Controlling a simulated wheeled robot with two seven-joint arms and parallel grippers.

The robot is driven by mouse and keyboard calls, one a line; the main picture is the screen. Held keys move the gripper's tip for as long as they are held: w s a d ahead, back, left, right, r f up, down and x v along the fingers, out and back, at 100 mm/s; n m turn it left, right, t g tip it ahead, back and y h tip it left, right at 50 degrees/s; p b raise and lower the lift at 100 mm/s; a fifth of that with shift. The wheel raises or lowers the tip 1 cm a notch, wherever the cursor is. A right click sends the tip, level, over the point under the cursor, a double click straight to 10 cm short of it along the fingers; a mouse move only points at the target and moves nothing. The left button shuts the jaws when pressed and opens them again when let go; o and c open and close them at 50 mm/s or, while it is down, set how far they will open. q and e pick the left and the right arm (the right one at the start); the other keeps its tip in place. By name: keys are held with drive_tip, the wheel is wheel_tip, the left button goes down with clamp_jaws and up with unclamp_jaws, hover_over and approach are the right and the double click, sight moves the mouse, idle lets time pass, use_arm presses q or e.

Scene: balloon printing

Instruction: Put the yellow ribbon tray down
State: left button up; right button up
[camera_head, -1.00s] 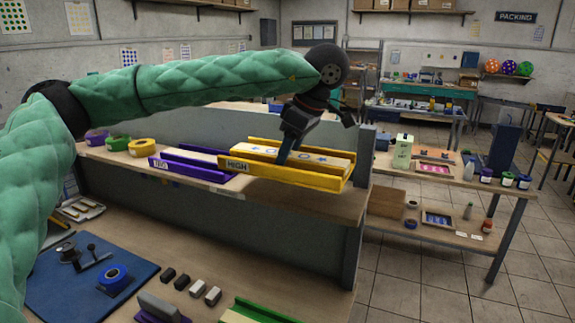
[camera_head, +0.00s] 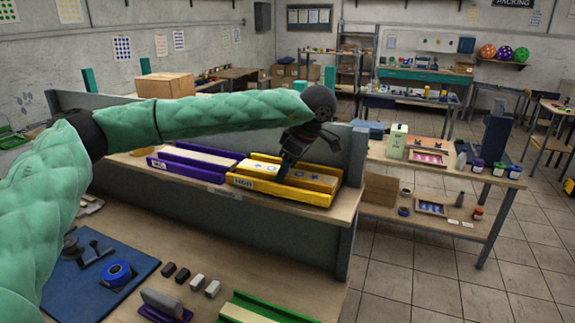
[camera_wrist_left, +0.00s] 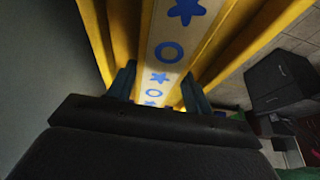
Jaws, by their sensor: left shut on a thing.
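The yellow tray (camera_head: 308,197), labelled HIGH at its left end, is on the upper shelf (camera_head: 222,189) near the shelf's right end. It holds a pale ribbon strip (camera_head: 318,180) with blue stars and rings. My left gripper (camera_head: 284,173) points down into the tray and is shut on it. In the left wrist view, the fingers (camera_wrist_left: 160,88) straddle the patterned ribbon strip (camera_wrist_left: 168,50) between the yellow tray walls (camera_wrist_left: 238,50). The tray looks level, but I cannot tell whether its underside fully touches the shelf. My right gripper is not in view.
A purple tray (camera_head: 190,168) lies just left of the yellow one. A grey panel (camera_head: 355,155) closes the shelf's right end. The lower bench holds a blue mat (camera_head: 95,283), a green tray (camera_head: 262,312) and small blocks (camera_head: 182,275). A side table (camera_head: 435,168) stands to the right.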

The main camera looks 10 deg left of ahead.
use_arm(q)
drive_tip(key=shift+f, duration=0.4)
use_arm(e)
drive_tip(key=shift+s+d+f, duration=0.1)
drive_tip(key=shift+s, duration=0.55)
use_arm(q)
drive_tip(key=shift+f, duration=0.1)
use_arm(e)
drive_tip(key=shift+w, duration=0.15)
use_arm(q)
drive_tip(key=o, duration=1.1)
drive_tip(key=shift+o, duration=0.3)
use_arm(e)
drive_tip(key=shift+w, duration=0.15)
